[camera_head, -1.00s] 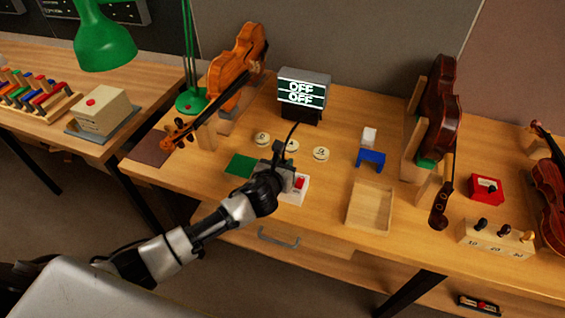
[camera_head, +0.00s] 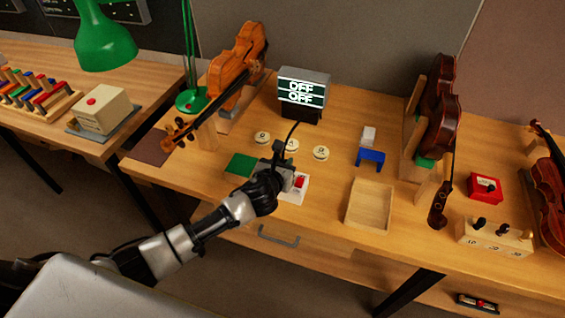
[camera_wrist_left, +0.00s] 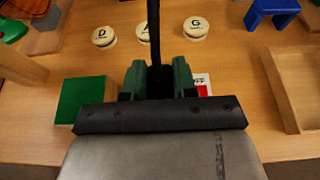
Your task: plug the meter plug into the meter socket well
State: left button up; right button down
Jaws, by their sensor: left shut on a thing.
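My left gripper (camera_head: 277,168) is shut on the meter plug, low over the middle of the bench. The plug is mostly hidden between the green-padded fingers (camera_wrist_left: 160,82) in the left wrist view. Its black cable (camera_head: 293,133) runs up to the meter (camera_head: 303,91), whose display reads OFF on two lines; the cable (camera_wrist_left: 154,30) also shows in the left wrist view. A white plate with a red switch (camera_head: 299,183) sits just right of the gripper, partly covered by it. I cannot make out the socket well or whether the plug touches it. My right gripper is not in view.
Round lettered discs (camera_head: 320,153) lie behind the gripper. A green square (camera_head: 241,165) is to its left. A shallow wooden tray (camera_head: 369,205) and a blue stand (camera_head: 371,157) are to the right. A violin (camera_head: 238,62) stands at the back left.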

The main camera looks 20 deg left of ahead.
pick_arm(q)
jog(key=shift+p, duration=0.3)
jog(key=shift+f+b, duration=1)
jog(key=shift+f, duration=0.4)
dwell(0.5)
jog(key=o, duration=0.9)
jog(key=shift+o, duration=0.2)
jog(key=v, duration=1)
jog(key=shift+s+b, duration=0.35)
jog(key=shift+s, duration=0.05)
jog(key=shift+r, duration=0.15)
